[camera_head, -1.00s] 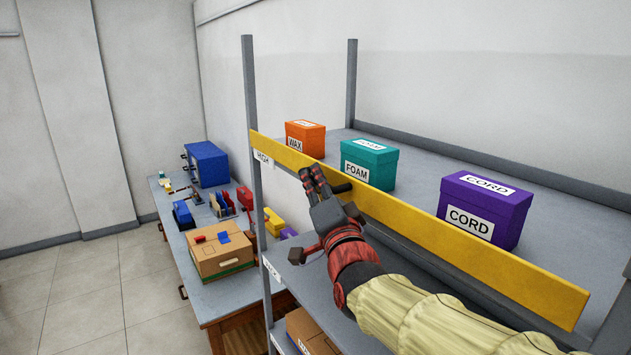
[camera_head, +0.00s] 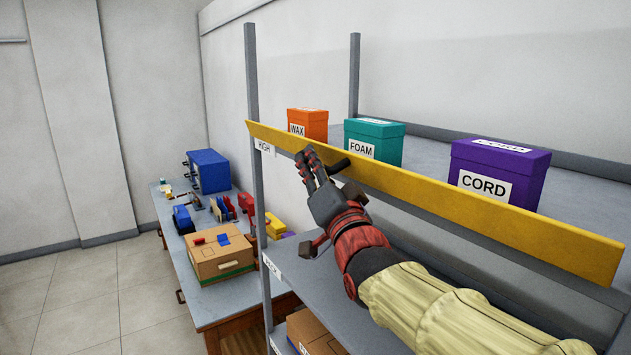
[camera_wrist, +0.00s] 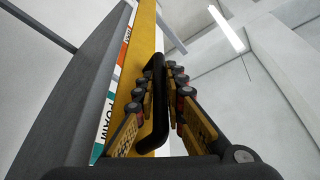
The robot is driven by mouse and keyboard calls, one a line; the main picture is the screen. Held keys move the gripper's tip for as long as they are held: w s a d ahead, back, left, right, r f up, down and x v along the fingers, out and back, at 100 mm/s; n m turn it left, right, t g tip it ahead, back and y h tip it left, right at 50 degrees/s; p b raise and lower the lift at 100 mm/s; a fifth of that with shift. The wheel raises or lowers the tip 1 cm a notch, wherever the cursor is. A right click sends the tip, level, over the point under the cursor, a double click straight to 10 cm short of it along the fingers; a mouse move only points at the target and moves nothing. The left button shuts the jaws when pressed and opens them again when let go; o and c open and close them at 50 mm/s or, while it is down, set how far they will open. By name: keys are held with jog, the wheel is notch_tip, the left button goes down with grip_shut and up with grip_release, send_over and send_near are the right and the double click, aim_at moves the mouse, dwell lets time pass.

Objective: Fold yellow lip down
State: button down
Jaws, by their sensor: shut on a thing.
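The yellow lip (camera_head: 455,208) is a long board standing upright along the front edge of the top shelf. It hides the lower parts of the boxes behind it. A black handle (camera_head: 340,166) sticks out from its front face near the left part. My gripper (camera_head: 309,160) is at this handle, in front of the lip. In the wrist view the black handle (camera_wrist: 157,92) lies between the two fingers, which are shut on it. The yellow lip (camera_wrist: 143,45) runs up behind the handle there. Part of the handle is hidden by the fingers in the head view.
Behind the lip stand an orange WAX box (camera_head: 308,122), a teal FOAM box (camera_head: 374,140) and a purple CORD box (camera_head: 499,172). A grey shelf post (camera_head: 252,80) rises at the left end. A workbench (camera_head: 210,290) with a cardboard box (camera_head: 219,256) stands left.

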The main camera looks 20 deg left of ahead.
notch_tip(320, 180, down, 7)
jog(key=n+g+y+b, duration=0.6)
jog(key=n+b, duration=0.2)
jog(key=n, duration=1)
jog(key=shift+w+r+n+g+y+b, duration=0.2)
jog(key=shift+n+g+y+b, duration=0.1)
jog(key=shift+n+g+b, duration=0.1)
jog(key=shift+d, duration=0.1)
jog(key=c, duration=2)
grip_release()
jog(key=shift+c, duration=0.2)
jog(key=shift+o, duration=1)
jog(key=shift+s, duration=0.1)
jog(key=v, duration=1.2)
